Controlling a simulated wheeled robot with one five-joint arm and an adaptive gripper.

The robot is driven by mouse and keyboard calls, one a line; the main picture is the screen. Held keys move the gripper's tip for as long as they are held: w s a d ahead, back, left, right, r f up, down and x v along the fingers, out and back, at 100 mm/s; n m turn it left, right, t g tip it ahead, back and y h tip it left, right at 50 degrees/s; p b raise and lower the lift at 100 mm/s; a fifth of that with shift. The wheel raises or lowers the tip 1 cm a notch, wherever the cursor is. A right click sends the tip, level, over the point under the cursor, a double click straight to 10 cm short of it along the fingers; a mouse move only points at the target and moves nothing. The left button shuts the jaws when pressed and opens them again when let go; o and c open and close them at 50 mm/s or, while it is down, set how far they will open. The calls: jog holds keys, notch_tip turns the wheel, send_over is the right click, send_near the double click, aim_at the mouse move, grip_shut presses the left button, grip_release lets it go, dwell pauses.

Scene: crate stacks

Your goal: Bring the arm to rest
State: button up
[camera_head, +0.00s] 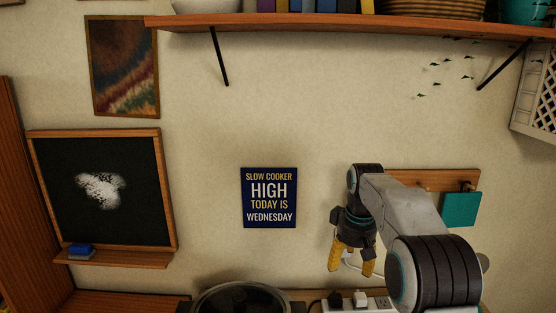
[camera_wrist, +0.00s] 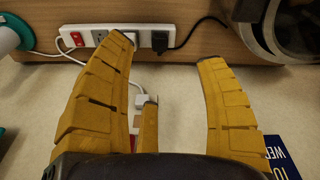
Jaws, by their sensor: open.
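My gripper (camera_head: 352,270) hangs at the end of my arm in the right part of the head view, its yellow fingers pointing down above a white power strip (camera_head: 385,303). In the wrist view my gripper (camera_wrist: 160,55) has its yellow fingers spread wide apart, with no object clasped between them. A white plug or connector (camera_wrist: 148,100) with a pale cord shows in the gap. I cannot tell whether a finger touches it. The arm is bent, with the elbow at lower right.
A round dark-rimmed pot or cooker (camera_head: 240,299) stands left of my gripper. A blue sign (camera_head: 268,198), a chalkboard (camera_head: 100,190) and a teal card (camera_head: 460,209) by a wooden rack are on the wall. A bracketed shelf (camera_head: 350,25) runs overhead.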

jog(key=s+r+m, duration=0.1)
jog(key=s+r, duration=0.5)
jog(key=s, duration=0.4)
jog(key=s+f+m+t, duration=0.1)
jog(key=s+f, duration=0.2)
jog(key=s, duration=0.9)
jog(key=s+f+m+t, duration=0.1)
jog(key=s+f+t, duration=0.1)
jog(key=s, duration=1)
jog(key=shift+s+f+b, duration=0.15)
jog(key=shift+f+b, duration=0.2)
jog(key=shift+f, duration=0.05)
